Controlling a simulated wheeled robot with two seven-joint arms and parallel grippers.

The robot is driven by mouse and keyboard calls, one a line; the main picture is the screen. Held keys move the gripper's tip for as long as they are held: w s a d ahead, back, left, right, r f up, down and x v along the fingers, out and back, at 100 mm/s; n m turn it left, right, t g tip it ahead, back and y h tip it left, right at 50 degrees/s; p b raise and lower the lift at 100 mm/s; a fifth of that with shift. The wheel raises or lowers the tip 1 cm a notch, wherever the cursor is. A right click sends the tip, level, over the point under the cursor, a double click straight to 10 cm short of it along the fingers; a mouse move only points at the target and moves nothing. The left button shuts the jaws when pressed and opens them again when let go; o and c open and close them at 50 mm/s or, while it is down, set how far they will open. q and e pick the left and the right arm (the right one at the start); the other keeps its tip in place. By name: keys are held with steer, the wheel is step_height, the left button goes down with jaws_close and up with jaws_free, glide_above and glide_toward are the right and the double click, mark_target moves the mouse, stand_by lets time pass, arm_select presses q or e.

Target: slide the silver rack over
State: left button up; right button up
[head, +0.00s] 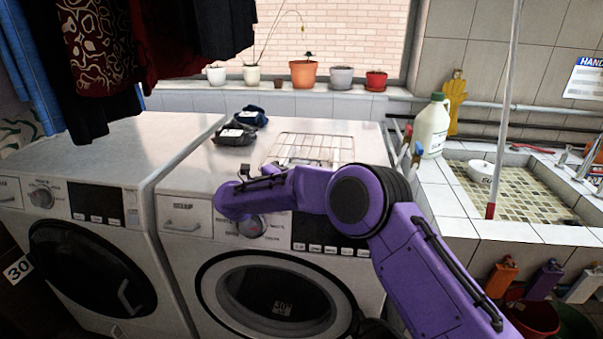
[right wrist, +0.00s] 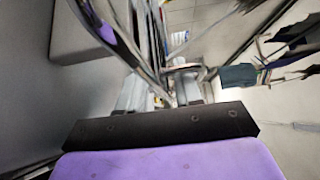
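The silver rack (head: 312,149) is a flat wire grid lying on top of the right washing machine (head: 187,165). My purple right arm crosses in front of this machine, with its wrist end near the rack's front left. My right gripper (right wrist: 158,85) shows in the right wrist view with its two grey fingers apart. Thin metal bars show close to and between the fingers, but I cannot tell whether they touch. In the head view the fingers are hard to make out against the arm. My left gripper is not in view.
Dark folded cloth items (head: 237,128) lie left of the rack. A white jug (head: 431,127) stands to the right, by the tiled sink (head: 520,195). Potted plants (head: 304,74) line the windowsill. Dark clothes (head: 100,50) hang at upper left. The left machine's top (head: 130,145) is clear.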

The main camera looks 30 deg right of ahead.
steer(key=b+v, duration=0.2)
steer(key=v, duration=0.8)
steer(key=shift+a+b, duration=0.25)
steer(key=shift+b, duration=0.15)
